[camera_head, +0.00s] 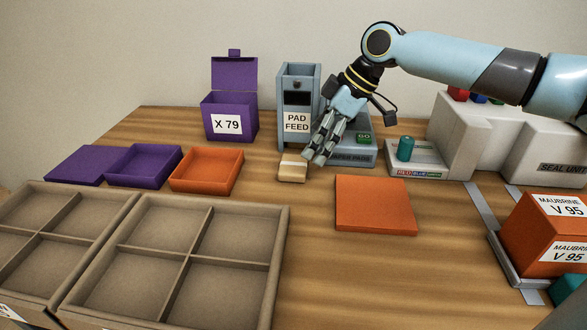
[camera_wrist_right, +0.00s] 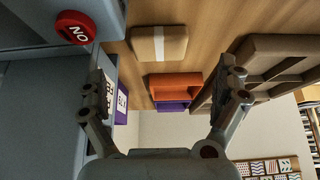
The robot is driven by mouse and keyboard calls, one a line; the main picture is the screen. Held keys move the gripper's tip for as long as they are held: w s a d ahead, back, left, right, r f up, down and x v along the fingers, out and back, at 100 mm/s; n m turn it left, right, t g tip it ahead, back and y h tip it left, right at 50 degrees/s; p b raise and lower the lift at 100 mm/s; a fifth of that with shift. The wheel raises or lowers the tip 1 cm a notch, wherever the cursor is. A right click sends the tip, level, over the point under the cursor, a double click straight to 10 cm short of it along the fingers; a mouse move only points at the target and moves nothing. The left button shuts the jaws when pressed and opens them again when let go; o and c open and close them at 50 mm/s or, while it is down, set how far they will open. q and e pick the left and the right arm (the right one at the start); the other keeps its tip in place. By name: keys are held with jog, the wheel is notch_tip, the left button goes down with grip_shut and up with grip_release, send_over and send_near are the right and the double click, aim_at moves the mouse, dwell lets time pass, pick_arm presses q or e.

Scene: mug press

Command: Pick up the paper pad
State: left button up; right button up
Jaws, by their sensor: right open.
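The paper pad (camera_head: 292,167) is a small tan block with a pale band. It lies on the table in front of the grey pad feed (camera_head: 297,122). It also shows in the right wrist view (camera_wrist_right: 160,43), near the top. My right gripper (camera_head: 314,159) is open, just right of the pad and above the table, with its fingers angled down. In the wrist view its two fingers (camera_wrist_right: 167,80) are wide apart with nothing held between them. My left gripper is not in view.
The paper press (camera_head: 352,157) stands close behind and right of the gripper. A red round button (camera_wrist_right: 74,28) shows near the fingers. An orange tray (camera_head: 206,184) lies left of the pad, and an orange flat panel (camera_head: 375,204) lies front right. A divided crate (camera_head: 278,240) fills the front left.

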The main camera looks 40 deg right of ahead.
aim_at(294, 164)
jog(key=shift+x, duration=1.1)
jog(key=x, duration=0.4)
jog(key=shift+w+a+b, duration=0.2)
jog(key=shift+w+b, duration=0.15)
jog(key=shift+b, duration=0.05)
jog(key=shift+w+a+f, duration=0.1)
jog(key=shift+w+f, duration=0.05)
jog(key=shift+f, duration=0.25)
jog(key=c, duration=0.9)
